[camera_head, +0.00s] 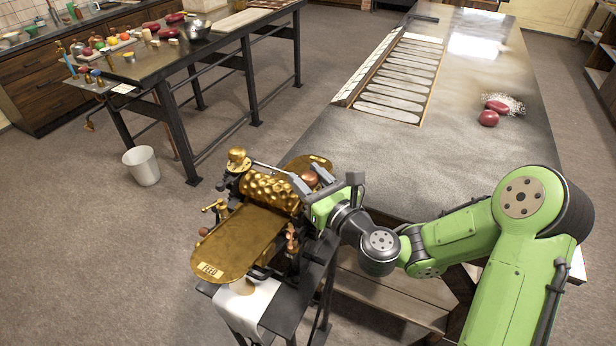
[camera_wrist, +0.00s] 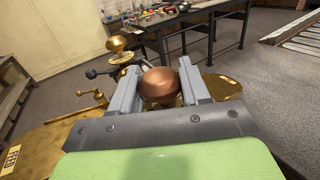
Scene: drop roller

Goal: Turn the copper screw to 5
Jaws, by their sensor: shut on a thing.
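A brass drop roller machine (camera_head: 268,193) stands on a dark stand, with a brass plate (camera_head: 235,245) marked FEED at its front left. The copper screw's round knob (camera_wrist: 160,86) sits between my gripper's two fingers in the wrist view; it also shows in the head view (camera_head: 310,178). My gripper (camera_head: 308,188) is shut on this copper knob from the right side of the machine. In the wrist view the fingers (camera_wrist: 160,90) flank the knob left and right. No scale or number by the screw can be read. A brass knob (camera_head: 237,158) tops the machine's far left.
A long table (camera_head: 440,150) at the right holds a row of moulds and dark red lumps (camera_head: 489,117). A workbench (camera_head: 150,62) with tools and colored items stands back left. A white bucket (camera_head: 141,166) is on the floor. A white cloth (camera_head: 248,305) hangs below the feed plate.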

